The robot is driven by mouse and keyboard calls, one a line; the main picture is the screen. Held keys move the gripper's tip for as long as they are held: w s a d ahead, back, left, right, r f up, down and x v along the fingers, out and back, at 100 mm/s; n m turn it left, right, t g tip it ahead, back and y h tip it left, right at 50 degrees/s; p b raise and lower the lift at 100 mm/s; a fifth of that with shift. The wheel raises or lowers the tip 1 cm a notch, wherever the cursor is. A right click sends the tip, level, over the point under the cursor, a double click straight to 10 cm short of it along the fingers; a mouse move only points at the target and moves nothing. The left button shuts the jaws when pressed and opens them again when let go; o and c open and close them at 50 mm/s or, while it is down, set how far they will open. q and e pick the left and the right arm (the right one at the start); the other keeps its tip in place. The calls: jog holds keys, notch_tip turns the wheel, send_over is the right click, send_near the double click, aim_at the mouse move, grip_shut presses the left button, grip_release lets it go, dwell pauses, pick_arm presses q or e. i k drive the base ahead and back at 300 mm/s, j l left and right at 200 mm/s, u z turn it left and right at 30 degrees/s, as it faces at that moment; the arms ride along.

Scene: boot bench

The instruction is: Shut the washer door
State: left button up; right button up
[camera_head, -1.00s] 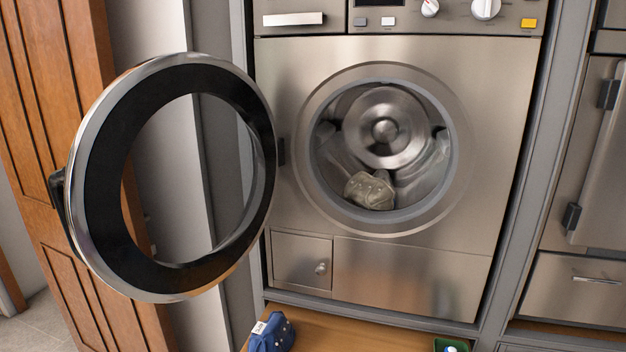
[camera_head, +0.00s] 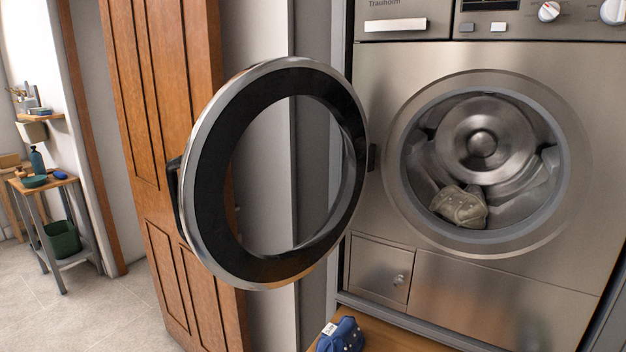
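The washer (camera_head: 390,215) has a brushed metal front on the right of the head view. Its round door (camera_head: 207,210), with a chrome rim, black inner ring and clear window, stands wide open to the left, hinged at the left of the opening. The dark door handle (camera_head: 175,195) is on the door's far left edge. A beige patterned cloth (camera_head: 460,206) lies at the bottom of the open drum (camera_head: 482,145). Neither of my grippers is in view.
A blue dotted cloth item (camera_head: 341,335) lies on the wooden bench (camera_head: 385,338) below the washer. A wooden panelled door (camera_head: 165,120) stands behind the washer door. A small side table (camera_head: 45,183) stands at far left, with open tiled floor (camera_head: 100,310) before it.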

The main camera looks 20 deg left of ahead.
aim_at(197, 194)
jog(key=j+z, duration=0.2)
jog(key=z, duration=0.25)
jog(key=j+z, duration=0.25)
jog(key=z, duration=0.15)
jog(key=j+z, duration=0.2)
jog(key=j, duration=0.2)
jog(key=k+j+z, duration=0.1)
jog(key=j+z, duration=0.15)
jog(key=j, duration=0.15)
jog(key=k+j, duration=0.1)
jog(key=j, duration=0.35)
jog(key=k+j, duration=0.1)
jog(key=j, duration=0.3)
jog(key=k+j+z, duration=0.1)
jog(key=j, duration=0.35)
jog(key=k+j, duration=0.15)
jog(key=j, duration=0.25)
jog(key=k+j+z, duration=0.1)
jog(key=j, duration=0.3)
